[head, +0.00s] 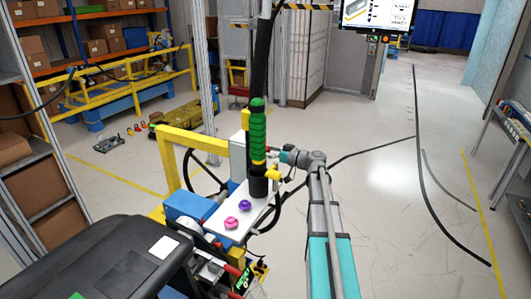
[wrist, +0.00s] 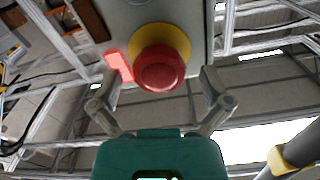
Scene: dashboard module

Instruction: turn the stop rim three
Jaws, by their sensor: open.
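In the wrist view, the red stop button (wrist: 160,70) with its round rim stands out from a yellow collar (wrist: 177,38) on a grey box face. My gripper (wrist: 160,84) is open, with one finger on each side of the red rim. Clear gaps show between both fingers and the rim, so I see no contact. In the head view, my gripper (head: 282,156) is at the end of my arm, beside the post with the green grip. I cannot make out the stop button in that view.
A lit red patch (wrist: 118,66) sits left of the button. In the head view, a white panel (head: 250,206) carries a pink knob (head: 231,222) and a purple knob (head: 244,204). The green-wrapped post (head: 257,135) stands close to my gripper.

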